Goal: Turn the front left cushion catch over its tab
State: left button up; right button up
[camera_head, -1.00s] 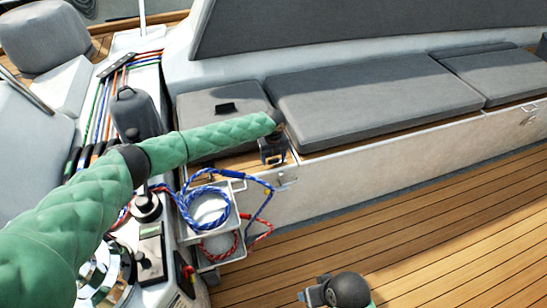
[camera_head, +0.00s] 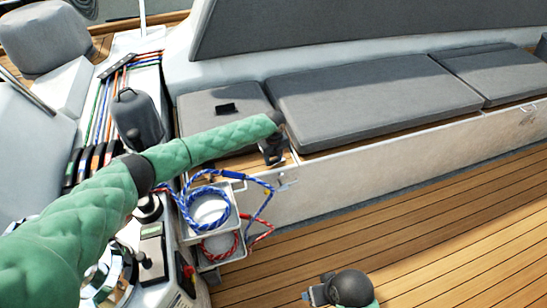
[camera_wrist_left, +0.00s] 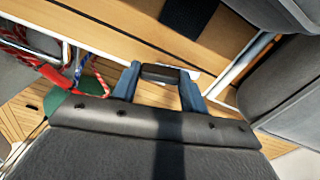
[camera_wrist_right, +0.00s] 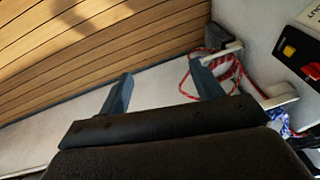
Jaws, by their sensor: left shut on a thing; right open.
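My left gripper (camera_head: 274,158) is at the front edge of the bench, beside the front left cushion (camera_head: 215,115). In the left wrist view its two blue-grey fingers (camera_wrist_left: 160,75) close on a dark, bar-shaped piece (camera_wrist_left: 163,72), which appears to be the cushion catch. The tab cannot be made out; the fingers and arm hide much of that spot. My right gripper (camera_head: 312,296) is low over the deck, at the bottom of the head view. Its fingers (camera_wrist_right: 160,80) are open and empty in the right wrist view.
White open bins (camera_head: 222,245) with coiled blue and red ropes stand just left of the left gripper. A long grey cushion (camera_head: 370,100) lies to the right. The teak deck (camera_head: 430,230) is clear.

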pick_arm(q)
jog(key=shift+n+p, duration=0.35)
jog(key=shift+n, duration=0.55)
jog(key=shift+n+p, duration=0.5)
jog(key=shift+n, duration=0.7)
jog(key=shift+n+p, duration=0.45)
jog(key=shift+n, duration=0.45)
pick_arm(e)
jog(key=s+d+r+g, duration=0.1)
jog(key=s+d+r, duration=0.1)
jog(key=d+r, duration=0.15)
pick_arm(q)
jog(key=n+p, duration=0.2)
jog(key=n, duration=0.2)
jog(key=shift+r, duration=0.15)
jog(key=n+p, duration=0.2)
jog(key=n, duration=0.3)
jog(key=shift+p, duration=0.35)
jog(key=shift+n, duration=0.3)
pick_arm(e)
notch_tip(320, 180, down, 21)
jog(key=w+h, duration=0.1)
jog(key=shift+w, duration=0.4)
jog(key=shift+f, duration=0.1)
pick_arm(q)
jog(key=o, duration=1)
